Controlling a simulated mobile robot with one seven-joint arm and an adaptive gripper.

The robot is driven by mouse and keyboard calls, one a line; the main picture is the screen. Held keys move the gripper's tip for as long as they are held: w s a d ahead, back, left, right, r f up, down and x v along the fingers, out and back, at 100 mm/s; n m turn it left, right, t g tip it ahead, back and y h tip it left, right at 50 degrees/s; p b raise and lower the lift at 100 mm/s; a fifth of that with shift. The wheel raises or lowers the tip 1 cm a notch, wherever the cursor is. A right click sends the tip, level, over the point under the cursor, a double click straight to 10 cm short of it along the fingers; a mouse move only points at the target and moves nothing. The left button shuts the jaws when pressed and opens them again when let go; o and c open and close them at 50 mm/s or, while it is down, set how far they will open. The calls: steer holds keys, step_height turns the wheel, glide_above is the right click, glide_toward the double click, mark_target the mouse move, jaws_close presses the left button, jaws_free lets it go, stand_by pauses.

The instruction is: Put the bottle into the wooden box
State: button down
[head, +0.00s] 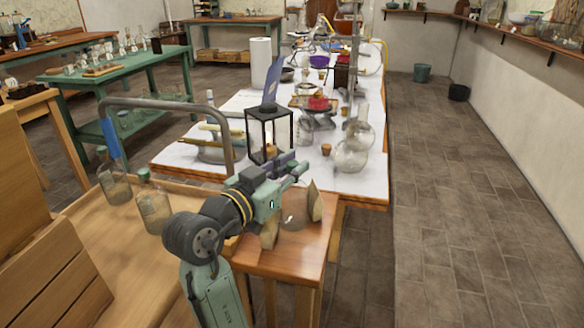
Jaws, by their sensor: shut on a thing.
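My gripper (293,172) is in front of the black lantern, above the near end of a brown wooden table. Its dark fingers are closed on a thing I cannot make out. Two clear glass bottles, one at the left (116,183) and one nearer (152,207), stand upright on a pale wooden surface left of my arm. I cannot tell which bottle is the task's. Slatted wooden panels (50,275) show at the lower left; I cannot tell whether they belong to the wooden box.
The brown table (290,262) holds two pale wedge-shaped pieces (315,203). Behind it, a long white-topped table holds the lantern (268,133), a round flask (351,155) and much glassware. A grey bent rail (170,105) rises left of the gripper. Floor (450,220) at right is clear.

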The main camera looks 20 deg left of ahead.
steer(key=shift+f, duration=0.15)
steer(key=c, duration=1.9)
jaws_free()
steer(key=o, duration=0.4)
steer(key=shift+o, duration=0.2)
